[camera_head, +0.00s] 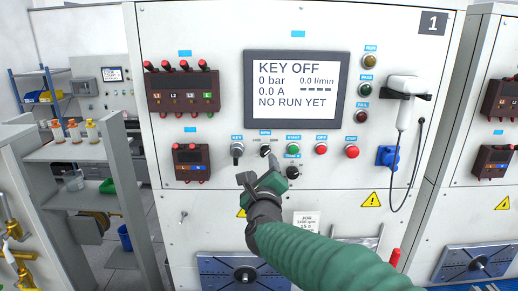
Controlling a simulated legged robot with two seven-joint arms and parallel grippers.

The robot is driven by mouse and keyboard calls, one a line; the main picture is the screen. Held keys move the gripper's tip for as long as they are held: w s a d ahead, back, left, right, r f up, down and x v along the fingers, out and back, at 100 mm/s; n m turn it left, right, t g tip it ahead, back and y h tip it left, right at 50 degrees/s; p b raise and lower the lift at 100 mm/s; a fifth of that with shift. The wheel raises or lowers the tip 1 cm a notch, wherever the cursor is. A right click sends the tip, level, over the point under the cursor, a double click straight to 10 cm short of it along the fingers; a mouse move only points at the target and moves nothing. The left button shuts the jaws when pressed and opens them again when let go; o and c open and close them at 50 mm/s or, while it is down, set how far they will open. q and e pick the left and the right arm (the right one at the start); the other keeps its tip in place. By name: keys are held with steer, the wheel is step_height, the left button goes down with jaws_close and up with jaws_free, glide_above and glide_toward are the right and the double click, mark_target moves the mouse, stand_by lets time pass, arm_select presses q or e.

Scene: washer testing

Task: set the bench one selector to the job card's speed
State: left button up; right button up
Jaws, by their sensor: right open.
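The bench one panel (220,110) stands in front of me, marked with a 1 plate (433,22). The speed selector (266,151) is a dark knob under a blue RPM label, in the row below the screen. Small markings flank it, too small to read surely. My right gripper (264,178) is open just below the selector, partly covering its lower edge; I cannot tell if they touch. The job card (307,218) hangs lower on the panel, partly hidden by my green-sleeved right arm; its speed line is too small to read surely. My left gripper is not in view.
The screen (297,82) reads KEY OFF, 0 bar, 0.0 A. The key switch (237,150) is left of the selector; a green button (293,150), red buttons (321,149) and a time knob (294,172) are close on the right. A shelf (80,150) stands left.

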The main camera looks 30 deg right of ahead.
mark_target(265, 155)
steer(key=p+x, duration=0.1)
steer(key=x, duration=0.2)
steer(key=p+x, duration=0.1)
steer(key=x, duration=0.2)
steer(key=d+p+x, duration=0.1)
steer(key=p+x, duration=0.1)
steer(key=x, duration=0.1)
steer(key=shift+s+d, duration=0.1)
steer(key=shift+s, duration=0.2)
steer(key=shift+w+a, duration=0.15)
steer(key=shift+a, duration=0.3)
steer(key=c, duration=0.3)
steer(key=shift+r, duration=0.1)
steer(key=shift+c, duration=1.2)
steer(key=shift+s, duration=0.2)
jaws_close()
